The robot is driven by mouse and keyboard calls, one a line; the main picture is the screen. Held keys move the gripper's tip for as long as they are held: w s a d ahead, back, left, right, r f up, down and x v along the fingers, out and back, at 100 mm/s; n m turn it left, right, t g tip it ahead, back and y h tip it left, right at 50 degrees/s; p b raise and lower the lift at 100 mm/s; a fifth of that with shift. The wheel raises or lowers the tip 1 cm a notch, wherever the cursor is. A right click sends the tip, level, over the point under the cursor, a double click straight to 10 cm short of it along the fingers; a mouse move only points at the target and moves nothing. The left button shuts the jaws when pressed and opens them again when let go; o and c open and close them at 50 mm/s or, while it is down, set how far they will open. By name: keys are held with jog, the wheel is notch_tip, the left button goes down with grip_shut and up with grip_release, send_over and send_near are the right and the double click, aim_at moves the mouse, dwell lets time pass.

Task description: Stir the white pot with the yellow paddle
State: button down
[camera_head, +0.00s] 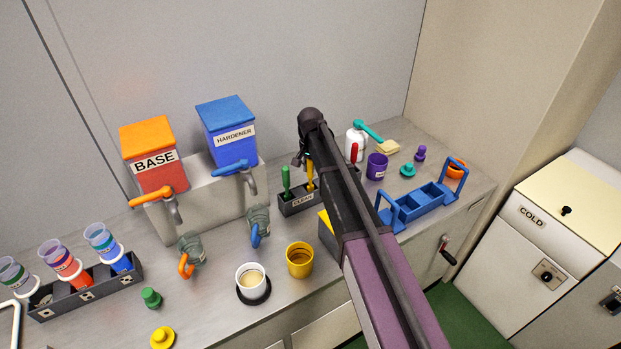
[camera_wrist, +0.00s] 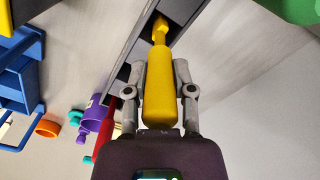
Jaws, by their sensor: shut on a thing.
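The white pot (camera_head: 252,279) stands upright on a black round base on the counter, with a pale content inside. The yellow paddle (camera_head: 309,173) stands in the dark CLEAN holder (camera_head: 298,203). My gripper (camera_wrist: 160,75) is shut on the yellow paddle's handle (camera_wrist: 159,95) in the wrist view, and the paddle's far end is still inside a slot of the holder. In the head view my arm hides most of the gripper and part of the holder.
A green paddle (camera_head: 286,182) stands in the same holder. A yellow pot (camera_head: 299,260) stands right of the white pot. A blue carrier (camera_head: 418,205) and a purple cup (camera_head: 377,167) are at the right.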

jog(key=shift+r, duration=0.2)
jog(key=shift+r+p, duration=4.8)
jog(key=shift+p, duration=0.15)
